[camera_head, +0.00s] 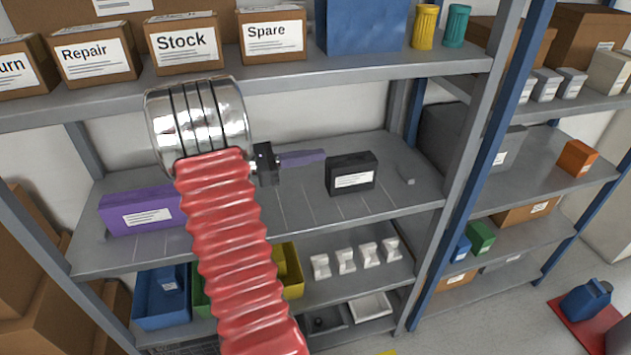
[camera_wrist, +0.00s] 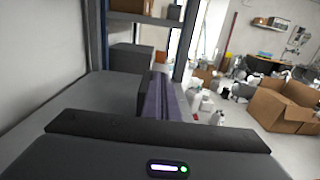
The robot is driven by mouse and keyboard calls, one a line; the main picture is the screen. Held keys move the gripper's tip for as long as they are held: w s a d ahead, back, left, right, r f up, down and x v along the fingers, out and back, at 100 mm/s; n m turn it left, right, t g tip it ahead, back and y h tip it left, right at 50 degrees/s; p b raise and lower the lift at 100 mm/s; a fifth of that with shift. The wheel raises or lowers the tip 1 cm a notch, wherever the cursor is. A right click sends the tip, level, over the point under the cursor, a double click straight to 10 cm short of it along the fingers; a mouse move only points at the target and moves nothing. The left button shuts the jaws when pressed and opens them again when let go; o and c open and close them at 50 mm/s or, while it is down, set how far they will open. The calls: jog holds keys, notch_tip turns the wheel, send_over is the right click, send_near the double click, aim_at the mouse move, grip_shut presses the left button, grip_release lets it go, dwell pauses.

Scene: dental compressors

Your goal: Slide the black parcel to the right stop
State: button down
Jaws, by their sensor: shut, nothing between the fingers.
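The black parcel (camera_head: 351,173), a small box with a white label, stands on the middle shelf right of centre. In the wrist view its dark side (camera_wrist: 144,94) shows partly behind my fingers. A small grey stop (camera_head: 407,178) stands on the shelf to its right, with a gap of bare shelf between them. My gripper (camera_head: 324,155) has purple fingers, shut and empty, pointing right. Their tips are close to the parcel's upper left edge; I cannot tell whether they touch. They also show in the wrist view (camera_wrist: 160,76).
A purple parcel (camera_head: 139,211) lies on the shelf at the left, partly behind my red arm sleeve. The upper shelf (camera_head: 330,72) with labelled boxes spans above. A rack post (camera_head: 465,150) stands right of the stop. Bins (camera_head: 161,297) and white pieces (camera_head: 346,261) are below.

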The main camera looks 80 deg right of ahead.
aim_at(328, 177)
notch_tip(328, 177, down, 8)
jog(key=shift+f, duration=0.1)
jog(key=shift+s+d, duration=0.3)
jog(key=shift+s, duration=0.15)
dwell(0.3)
